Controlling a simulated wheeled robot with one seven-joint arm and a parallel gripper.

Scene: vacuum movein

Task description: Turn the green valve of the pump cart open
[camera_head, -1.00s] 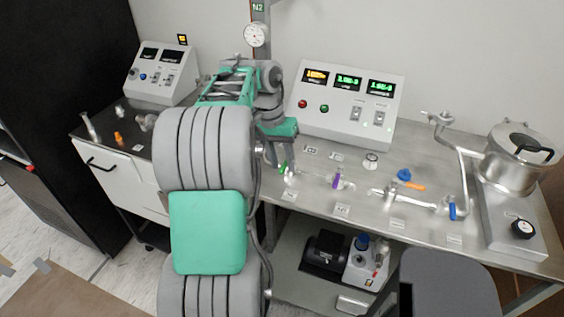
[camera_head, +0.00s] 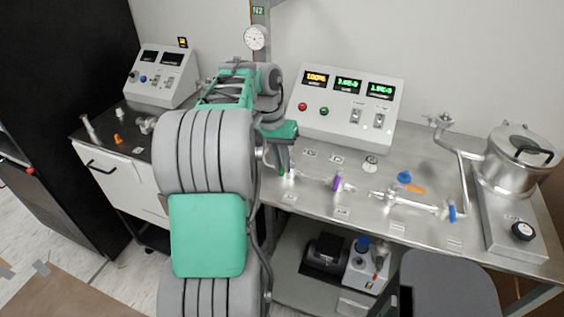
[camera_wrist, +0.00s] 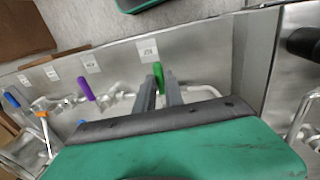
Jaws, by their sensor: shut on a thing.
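The green valve has a green handle (camera_wrist: 158,72) on a metal pipe fitting on the steel bench. In the wrist view the handle stands at the tips of my gripper (camera_wrist: 163,82), and my gripper is shut on it. In the head view my gripper (camera_head: 283,166) reaches down to the left end of the pipe line, and the handle is mostly hidden behind the fingers. The handle's exact angle is hard to tell.
A purple-handled valve (camera_head: 337,184) and a blue-handled valve (camera_head: 452,213) sit further right on the same pipe. A control box (camera_head: 345,112) stands at the back, and a metal pot (camera_head: 513,165) at the right.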

